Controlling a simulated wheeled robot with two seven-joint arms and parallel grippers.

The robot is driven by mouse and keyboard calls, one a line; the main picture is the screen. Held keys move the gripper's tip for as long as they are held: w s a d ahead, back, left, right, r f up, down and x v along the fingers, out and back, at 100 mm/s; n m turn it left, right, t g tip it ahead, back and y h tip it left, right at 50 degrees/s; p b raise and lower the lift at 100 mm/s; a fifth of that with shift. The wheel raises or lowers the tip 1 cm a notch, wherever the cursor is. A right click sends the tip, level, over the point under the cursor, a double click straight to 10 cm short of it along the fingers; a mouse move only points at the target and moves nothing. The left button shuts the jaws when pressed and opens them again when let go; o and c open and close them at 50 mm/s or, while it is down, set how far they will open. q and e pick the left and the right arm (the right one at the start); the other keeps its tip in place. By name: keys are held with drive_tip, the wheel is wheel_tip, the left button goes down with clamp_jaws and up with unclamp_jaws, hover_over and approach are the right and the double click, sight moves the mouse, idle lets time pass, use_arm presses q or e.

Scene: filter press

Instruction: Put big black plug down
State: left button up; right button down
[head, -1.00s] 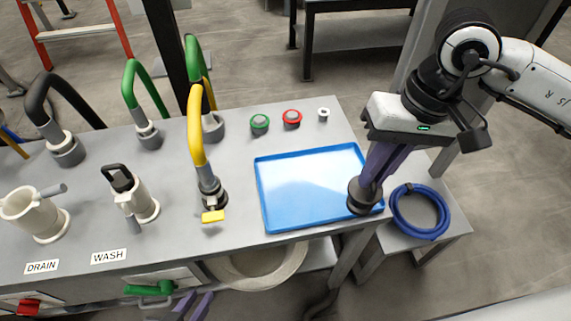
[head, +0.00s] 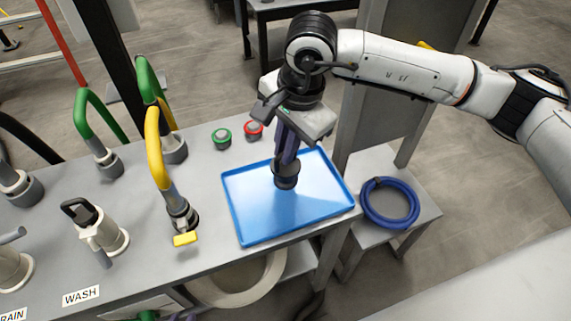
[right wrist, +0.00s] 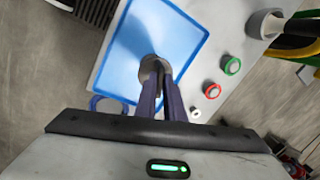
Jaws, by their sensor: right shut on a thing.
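The big black plug (head: 286,182) is a dark round piece held in my right gripper (head: 287,163). The purple fingers are shut on it and point down. In the head view the plug lies over the back middle part of the blue tray (head: 255,225). I cannot tell whether it touches the tray floor. The right wrist view shows the plug (right wrist: 152,68) between the fingertips over the blue tray (right wrist: 135,35). Only a sliver of my left gripper (head: 186,316) shows at the bottom edge, so its jaws are hidden.
A green-ringed fitting (head: 222,138) and a red-ringed fitting (head: 253,130) stand behind the tray. A yellow-handled hose fitting (head: 157,150) stands left of it. A coiled blue hose (head: 391,203) lies on a low stand at right. The rest of the tray is bare.

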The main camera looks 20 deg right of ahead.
sight(293, 173)
drive_tip(key=shift+f, duration=2.15)
drive_tip(key=shift+f, duration=0.1)
drive_tip(key=c, duration=2.3)
unclamp_jaws()
drive_tip(key=shift+f, duration=0.1)
drive_tip(key=o, duration=0.4)
drive_tip(key=shift+o, duration=0.2)
drive_tip(key=shift+r+p, duration=0.3)
drive_tip(key=shift+r, duration=0.1)
wheel_tip(293, 173, up, 12)
drive_tip(key=s+d+b, duration=0.1)
drive_tip(key=s, duration=0.1)
drive_tip(key=shift+f, duration=0.25)
